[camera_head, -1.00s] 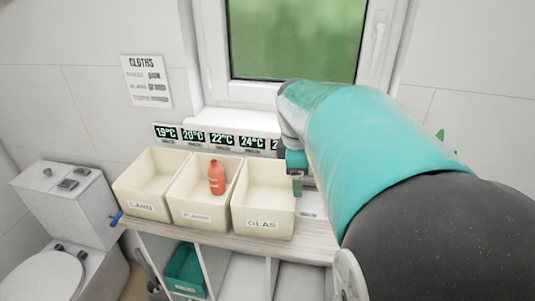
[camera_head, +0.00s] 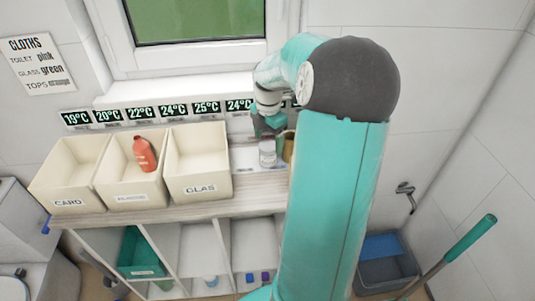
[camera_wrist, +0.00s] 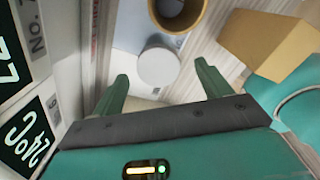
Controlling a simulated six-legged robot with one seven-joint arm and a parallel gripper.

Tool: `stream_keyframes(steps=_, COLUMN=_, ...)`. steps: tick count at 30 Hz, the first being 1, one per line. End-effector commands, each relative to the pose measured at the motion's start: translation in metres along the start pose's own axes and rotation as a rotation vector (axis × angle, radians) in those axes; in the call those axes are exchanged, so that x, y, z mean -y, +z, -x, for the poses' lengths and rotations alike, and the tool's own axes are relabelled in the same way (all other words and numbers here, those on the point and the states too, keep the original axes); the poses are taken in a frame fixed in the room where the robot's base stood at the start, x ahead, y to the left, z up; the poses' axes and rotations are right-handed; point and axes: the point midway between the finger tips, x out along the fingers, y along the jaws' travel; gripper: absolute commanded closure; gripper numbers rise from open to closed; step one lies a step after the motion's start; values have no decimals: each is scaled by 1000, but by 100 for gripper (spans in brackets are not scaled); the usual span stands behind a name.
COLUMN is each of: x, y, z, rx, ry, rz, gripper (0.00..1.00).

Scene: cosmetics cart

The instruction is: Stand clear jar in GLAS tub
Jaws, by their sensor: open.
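The GLAS tub (camera_head: 208,190) is a cream open bin on the cart top, the rightmost of three, and looks empty. The clear jar (camera_head: 267,152) with a pale lid stands upright on the cart top to the right of the tub. In the wrist view its round white lid (camera_wrist: 159,66) shows beyond and between my fingers. My gripper (camera_wrist: 163,82) is open and empty, with one green finger on each side of the lid in the picture. In the head view my gripper (camera_head: 267,126) is just above the jar. Whether it touches the jar cannot be told.
A brown open cup (camera_wrist: 180,12) stands close to the jar. A tan box (camera_wrist: 265,42) is to the right in the wrist view. A red bottle (camera_head: 144,154) leans in the middle tub. Temperature displays (camera_head: 173,111) line the wall behind.

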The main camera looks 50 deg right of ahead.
Motion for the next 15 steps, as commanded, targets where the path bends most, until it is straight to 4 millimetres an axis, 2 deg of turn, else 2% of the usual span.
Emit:
stream_keyframes(steps=5, x=0, y=0, z=-14, rx=-2, ry=-1, rz=0, gripper=23)
stream_keyframes(steps=12, x=-2, y=1, z=-49, rx=-2, ry=-1, rz=0, gripper=23)
stream_keyframes(steps=15, x=-2, y=1, z=-56, rx=-1, ry=0, rz=-1, gripper=23)
